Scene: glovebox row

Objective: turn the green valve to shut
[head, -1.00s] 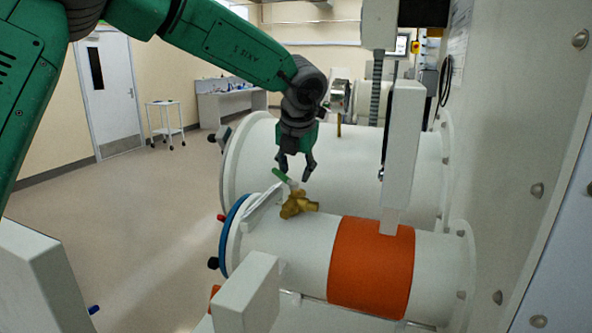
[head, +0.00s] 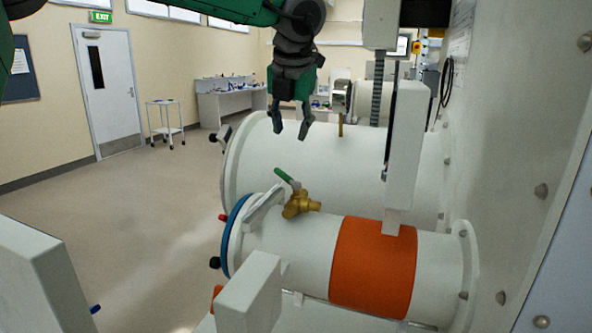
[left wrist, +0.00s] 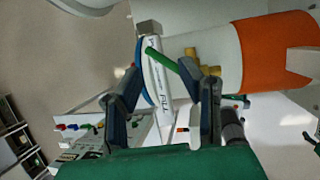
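The green valve handle (head: 286,177) sits on a brass valve body (head: 300,204) on top of the smaller white cylinder (head: 290,244). The handle slants up to the left from the brass body. My left gripper (head: 291,135) hangs above the valve, open, with its fingers pointing down and clear of the handle. In the left wrist view, the green handle (left wrist: 163,67) shows beyond and between the two open fingers (left wrist: 164,85), with the brass body (left wrist: 205,68) behind the right finger. My right gripper is not in view.
A larger white cylinder (head: 340,160) lies behind the valve. An upright white post (head: 404,150) stands to the right, by an orange band (head: 373,268). A pale block (head: 250,292) is in front. Open floor (head: 110,230) lies to the left.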

